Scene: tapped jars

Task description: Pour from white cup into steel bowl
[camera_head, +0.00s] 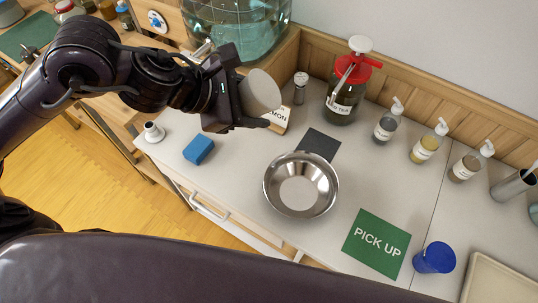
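The steel bowl (301,185) stands upright on the grey-white counter, near its front edge. A pale liquid or flat bottom shows inside; I cannot tell which. The white cup (261,93) is at the end of my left arm, above the counter and up-left of the bowl. My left gripper (252,108) is shut on the cup, with a finger showing below it. The cup is tilted and its opening does not show. My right gripper is not in view; a dark part of my own body fills the bottom of the picture.
A blue sponge (198,149) and a small white funnel-like thing (154,132) lie left of the bowl. A dark mat (318,144), a red-topped jar (345,94) and several pump bottles (387,122) stand behind. A green PICK UP mat (376,244) and a blue cup (434,258) are right.

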